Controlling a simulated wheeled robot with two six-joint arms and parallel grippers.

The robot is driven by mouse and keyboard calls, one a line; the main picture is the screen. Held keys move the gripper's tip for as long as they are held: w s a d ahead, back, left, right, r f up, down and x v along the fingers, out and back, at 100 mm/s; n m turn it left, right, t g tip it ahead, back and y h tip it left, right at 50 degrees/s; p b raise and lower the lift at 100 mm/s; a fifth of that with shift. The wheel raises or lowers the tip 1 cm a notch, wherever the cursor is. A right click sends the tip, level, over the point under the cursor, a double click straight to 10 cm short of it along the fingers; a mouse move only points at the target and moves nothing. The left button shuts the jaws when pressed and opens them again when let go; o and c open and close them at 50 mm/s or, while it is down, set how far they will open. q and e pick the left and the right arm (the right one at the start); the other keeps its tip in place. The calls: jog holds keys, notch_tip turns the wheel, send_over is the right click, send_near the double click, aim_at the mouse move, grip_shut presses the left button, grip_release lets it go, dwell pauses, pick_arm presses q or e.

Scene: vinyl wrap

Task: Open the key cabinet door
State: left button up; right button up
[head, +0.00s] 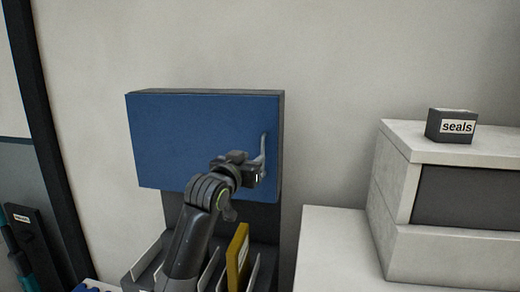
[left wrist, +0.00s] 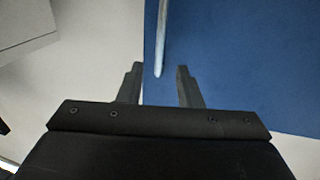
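The key cabinet (head: 282,135) is a dark grey box on the wall with a blue door (head: 195,140), which looks shut. A grey vertical bar handle (head: 263,150) sits near the door's right edge. My left gripper (head: 258,176) is at the handle's lower end. In the left wrist view the gripper (left wrist: 157,72) is open, and the handle (left wrist: 162,40) comes down between its two fingers, with gaps on both sides. The blue door (left wrist: 240,60) fills the right of that view. My right gripper is in neither view.
Below the cabinet stands a rack with dividers and a yellow item (head: 237,258). To the right is a white counter (head: 335,245) with a pale unit (head: 440,258) bearing a dark box labelled "seals" (head: 451,126). The wall right of the cabinet is clear.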

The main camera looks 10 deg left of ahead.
aim_at(262, 151)
pick_arm(q)
jog(key=shift+w+d+p, duration=0.2)
jog(key=shift+w+p, duration=0.05)
jog(key=shift+w, duration=0.75)
jog(key=shift+w+d+p, duration=0.2)
jog(key=shift+w+p, duration=0.05)
jog(key=shift+w, duration=0.75)
jog(key=shift+w+d+p, duration=0.2)
jog(key=shift+w+p, duration=0.05)
jog(key=shift+w, duration=0.75)
grip_shut()
